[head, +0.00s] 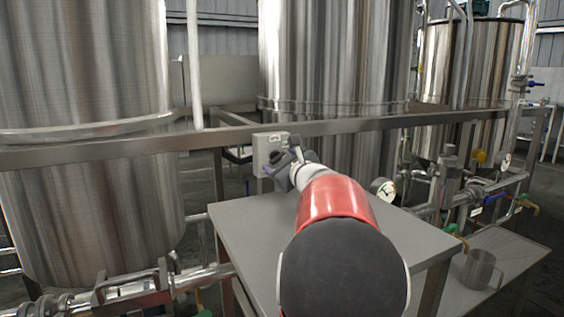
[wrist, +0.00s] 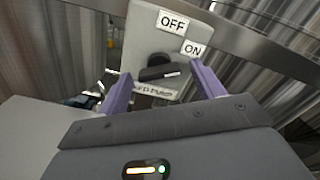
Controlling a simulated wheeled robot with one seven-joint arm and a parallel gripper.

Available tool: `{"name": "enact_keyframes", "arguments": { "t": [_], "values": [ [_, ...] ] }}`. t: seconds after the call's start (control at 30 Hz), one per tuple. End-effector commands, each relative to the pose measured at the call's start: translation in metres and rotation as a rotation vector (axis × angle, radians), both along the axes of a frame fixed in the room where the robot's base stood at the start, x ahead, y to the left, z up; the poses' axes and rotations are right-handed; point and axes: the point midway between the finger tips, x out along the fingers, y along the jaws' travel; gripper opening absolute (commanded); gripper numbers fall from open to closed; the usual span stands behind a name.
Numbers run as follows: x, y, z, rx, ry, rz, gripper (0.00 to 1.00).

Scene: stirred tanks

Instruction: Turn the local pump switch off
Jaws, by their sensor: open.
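The pump switch box (head: 266,147) is a pale grey box on the steel rail in the head view. In the wrist view the switch box (wrist: 135,45) carries an OFF label (wrist: 173,21) and an ON label (wrist: 193,48). Its black rotary knob (wrist: 158,70) has a bar-shaped handle with a white mark at its right end, on the ON label's side. My gripper (wrist: 161,82) is open, its two purple fingers on either side of the knob in the picture. I cannot tell whether they touch it. In the head view my gripper (head: 284,168) is at the box, and my arm hides part of it.
A grey table (head: 245,225) lies under my arm. Large steel tanks (head: 85,120) stand behind the horizontal rail (head: 90,153). A pressure gauge (head: 383,190) and pipes with valves are at the right. A metal jug (head: 481,269) stands on a lower surface at the right.

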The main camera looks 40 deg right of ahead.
Motion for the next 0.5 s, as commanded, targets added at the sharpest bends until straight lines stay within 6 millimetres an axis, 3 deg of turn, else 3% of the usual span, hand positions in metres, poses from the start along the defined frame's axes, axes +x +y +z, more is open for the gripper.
{"name": "enact_keyframes", "arguments": {
  "t": [0.03,0.33,0.5],
  "values": [
    [-0.0001,0.0000,0.0000,0.000,0.000,0.000,0.63],
    [-0.0003,0.0001,0.0000,0.000,0.000,0.000,0.24],
    [-0.0004,0.0002,-0.0006,-0.006,0.001,0.000,0.23]
  ]
}}
